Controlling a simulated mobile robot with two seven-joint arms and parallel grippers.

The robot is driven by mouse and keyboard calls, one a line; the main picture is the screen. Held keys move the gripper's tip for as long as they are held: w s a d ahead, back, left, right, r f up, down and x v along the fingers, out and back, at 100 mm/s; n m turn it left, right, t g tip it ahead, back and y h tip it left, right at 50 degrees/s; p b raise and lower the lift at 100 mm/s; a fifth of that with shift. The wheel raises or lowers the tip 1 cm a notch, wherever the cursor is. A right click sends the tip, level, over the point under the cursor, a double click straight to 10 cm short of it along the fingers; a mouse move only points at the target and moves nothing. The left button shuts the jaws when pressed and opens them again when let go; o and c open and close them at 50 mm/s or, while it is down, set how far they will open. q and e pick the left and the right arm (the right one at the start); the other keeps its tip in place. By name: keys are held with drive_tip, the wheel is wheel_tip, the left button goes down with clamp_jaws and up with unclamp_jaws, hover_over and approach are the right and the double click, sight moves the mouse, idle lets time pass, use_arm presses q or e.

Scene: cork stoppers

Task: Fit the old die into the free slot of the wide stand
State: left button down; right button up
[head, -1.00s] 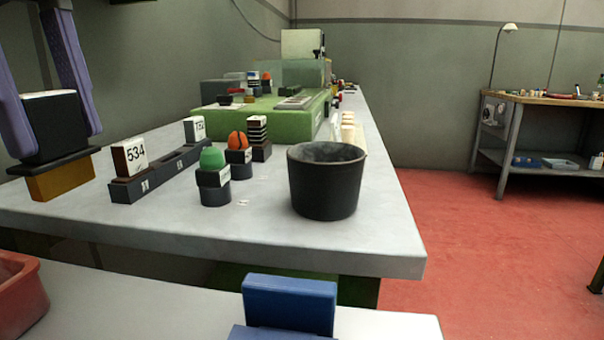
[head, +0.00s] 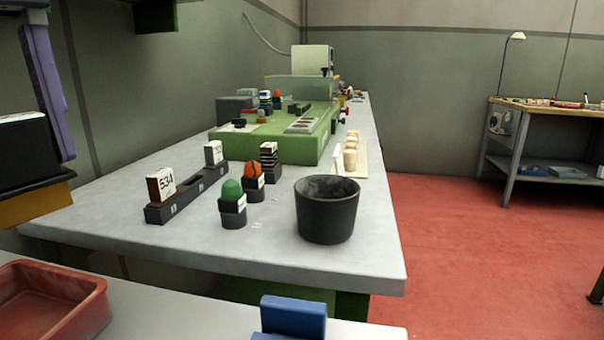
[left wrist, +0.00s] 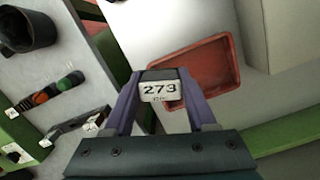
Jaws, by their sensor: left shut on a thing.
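My left gripper (left wrist: 158,115) is shut on a die (left wrist: 160,91) with a white face reading 273, held between the purple fingers. In the head view this die (head: 28,150) is at the left edge, black with a brassy lower end, partly cut off. It is held in the air, away from the stand. The wide stand (head: 160,214), long and dark, stands on the far table. It holds a 534 die (head: 160,184) at its near end and another white-faced die (head: 213,153) at its far end. The free slot (head: 188,189) lies between them. My right gripper is not in view.
Right of the stand are small holders with a green piece (head: 231,190), an orange piece (head: 252,168) and a striped piece (head: 268,156), then a black pot (head: 328,215). A red tray (head: 93,297) and a blue object (head: 293,316) are on the near surface.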

use_arm(q)
drive_tip(key=s+d+r+m+p, duration=0.1)
drive_tip(key=s+r+m+p, duration=0.2)
drive_tip(key=r+p, duration=1.5)
drive_tip(key=s+d+r+m+y+p, duration=0.1)
drive_tip(key=s+r+m+p, duration=0.2)
drive_tip(key=r+p, duration=1.5)
drive_tip(key=s+d+r+m+g+p, duration=0.1)
drive_tip(key=s+r+m+p, duration=0.2)
drive_tip(key=r+p, duration=1.5)
drive_tip(key=m+p, duration=0.2)
drive_tip(key=m, duration=0.1)
drive_tip(key=shift+d, duration=0.2)
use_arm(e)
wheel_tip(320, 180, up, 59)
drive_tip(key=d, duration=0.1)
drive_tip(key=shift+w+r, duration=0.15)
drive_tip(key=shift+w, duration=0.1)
